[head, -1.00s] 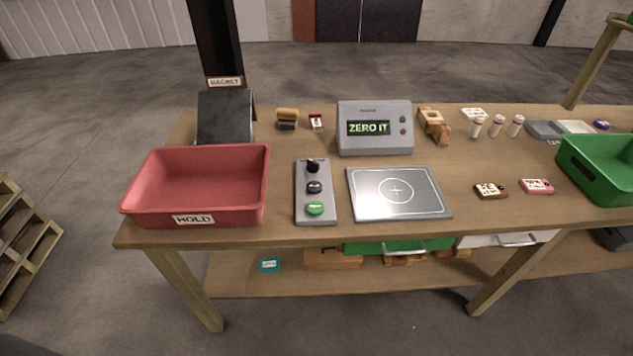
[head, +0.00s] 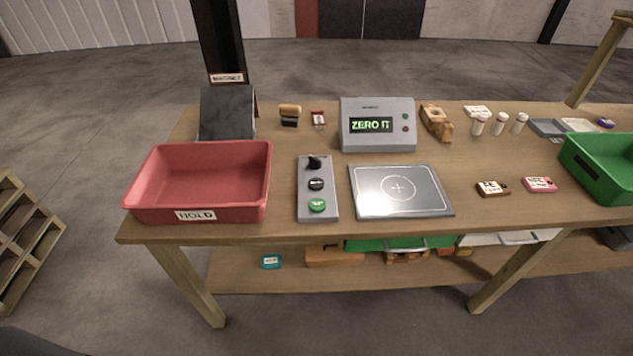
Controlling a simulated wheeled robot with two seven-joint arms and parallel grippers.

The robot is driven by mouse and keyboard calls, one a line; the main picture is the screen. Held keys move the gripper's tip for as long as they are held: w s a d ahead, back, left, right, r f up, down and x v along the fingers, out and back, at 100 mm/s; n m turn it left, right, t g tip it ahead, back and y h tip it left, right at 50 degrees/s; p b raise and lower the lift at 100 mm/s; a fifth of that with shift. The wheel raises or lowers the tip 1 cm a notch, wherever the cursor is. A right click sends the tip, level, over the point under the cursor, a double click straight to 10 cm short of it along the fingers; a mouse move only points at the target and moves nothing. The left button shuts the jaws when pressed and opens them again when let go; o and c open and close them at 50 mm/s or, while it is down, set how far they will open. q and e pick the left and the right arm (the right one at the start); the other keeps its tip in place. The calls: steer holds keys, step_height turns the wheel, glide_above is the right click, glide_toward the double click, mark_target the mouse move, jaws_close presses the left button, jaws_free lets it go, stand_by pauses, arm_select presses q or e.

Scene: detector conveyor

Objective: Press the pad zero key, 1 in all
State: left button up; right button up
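A grey control strip (head: 304,211) lies on the table between the red bin and the metal pad. It carries a black knob (head: 314,162) at the back, a black key (head: 316,184) in the middle and a green key (head: 317,205) at the front. The key labels are too small to read. The flat metal pad (head: 434,207) with a crosshair circle is empty. The grey display box (head: 379,106) behind it reads "ZERO IT". Neither of my grippers is in the head view.
A red bin (head: 160,214) labelled HOLD stands left of the strip. A green bin (head: 590,178) is at the right edge. Two small labelled items, a brown one (head: 493,188) and a pink one (head: 540,185), lie right of the pad. White bottles (head: 499,124) stand at the back right.

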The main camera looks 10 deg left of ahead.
arm_select(q)
jaws_close()
stand_by(1.5)
